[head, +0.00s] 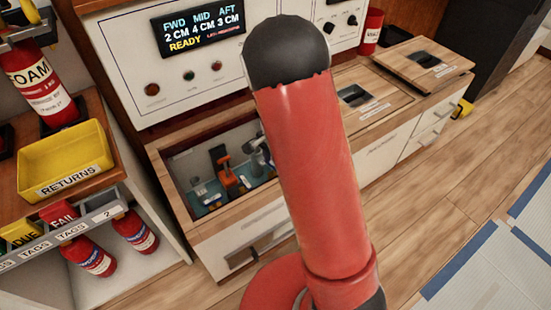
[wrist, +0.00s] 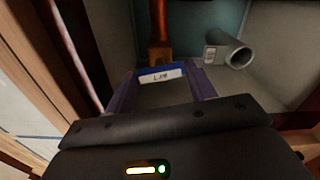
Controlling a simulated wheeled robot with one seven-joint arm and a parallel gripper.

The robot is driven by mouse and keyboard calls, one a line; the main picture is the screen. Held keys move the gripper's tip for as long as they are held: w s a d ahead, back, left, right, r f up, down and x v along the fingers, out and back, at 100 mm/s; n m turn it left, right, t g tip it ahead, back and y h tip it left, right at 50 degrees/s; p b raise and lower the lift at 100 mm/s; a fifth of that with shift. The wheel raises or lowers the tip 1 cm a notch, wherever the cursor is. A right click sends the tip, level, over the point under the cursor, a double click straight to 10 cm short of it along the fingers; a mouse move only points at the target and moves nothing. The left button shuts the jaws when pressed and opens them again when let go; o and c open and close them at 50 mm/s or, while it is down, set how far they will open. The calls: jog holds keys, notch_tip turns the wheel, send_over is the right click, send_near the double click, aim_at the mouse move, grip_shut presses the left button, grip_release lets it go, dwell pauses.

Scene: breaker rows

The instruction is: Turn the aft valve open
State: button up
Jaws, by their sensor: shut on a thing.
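In the wrist view my gripper (wrist: 160,82) has its two fingers on either side of a blue piece with a white label (wrist: 161,75), shut on it. The label's lettering is too small to read surely. An orange-brown handle (wrist: 160,32) rises behind this piece; I cannot tell whether the two are joined. In the head view an orange valve handle (head: 226,176) stands in the open compartment (head: 210,238) under the panel. My red arm hides part of the compartment, and the gripper is not clearly visible there. I cannot tell which fitting is the aft valve.
A grey pipe (wrist: 232,54) stands right of the fingers, near the compartment wall. The panel display (head: 203,32) reads FWD 2 CM, MID 4 CM, AFT 3 CM, READY. A wooden hatch lid (head: 408,58) lies at right. A yellow returns tray (head: 65,160) stands at left.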

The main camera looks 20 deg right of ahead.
jog(key=shift+m+p, duration=0.55)
jog(key=shift+m, duration=0.55)
jog(key=o, duration=1)
